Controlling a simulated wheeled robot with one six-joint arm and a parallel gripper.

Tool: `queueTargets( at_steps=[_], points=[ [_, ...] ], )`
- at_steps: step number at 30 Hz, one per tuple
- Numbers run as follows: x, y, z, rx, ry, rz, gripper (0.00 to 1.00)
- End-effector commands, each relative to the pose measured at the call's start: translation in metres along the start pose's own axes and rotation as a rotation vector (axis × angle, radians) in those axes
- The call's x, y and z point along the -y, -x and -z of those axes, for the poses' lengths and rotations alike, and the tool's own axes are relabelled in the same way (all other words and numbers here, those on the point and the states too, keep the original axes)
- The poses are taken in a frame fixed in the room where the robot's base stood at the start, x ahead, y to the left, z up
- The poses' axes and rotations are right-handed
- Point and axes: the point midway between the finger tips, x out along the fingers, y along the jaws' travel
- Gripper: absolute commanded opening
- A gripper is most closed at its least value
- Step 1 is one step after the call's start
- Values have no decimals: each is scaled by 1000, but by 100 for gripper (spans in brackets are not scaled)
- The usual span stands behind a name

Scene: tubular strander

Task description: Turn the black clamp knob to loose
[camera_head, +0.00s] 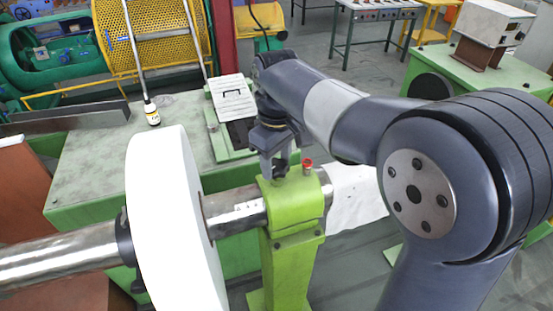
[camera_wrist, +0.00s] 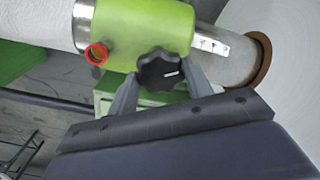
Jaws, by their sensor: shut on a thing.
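The black clamp knob (camera_wrist: 160,71) is a lobed star knob with a short white mark, on the side of the green clamp block (camera_wrist: 128,25). In the wrist view my gripper (camera_wrist: 160,80) has one finger on each side of the knob and is shut on it. In the head view my gripper (camera_head: 274,172) reaches down to the top of the green clamp stand (camera_head: 290,240). The knob is hidden there behind the gripper and stand.
A metal shaft (camera_head: 238,208) passes through the clamp and the large white disc (camera_head: 165,220). A small red-rimmed part (camera_head: 308,164) sits on the clamp close to my gripper.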

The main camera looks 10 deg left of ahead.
Motion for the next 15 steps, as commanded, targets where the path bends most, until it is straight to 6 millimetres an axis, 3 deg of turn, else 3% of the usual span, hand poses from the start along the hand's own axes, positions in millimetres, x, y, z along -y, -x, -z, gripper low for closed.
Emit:
queueTargets(
  at_steps=[15],
  points=[
    [0, 1, 0, -2, 489, -1, 25]
  ],
)
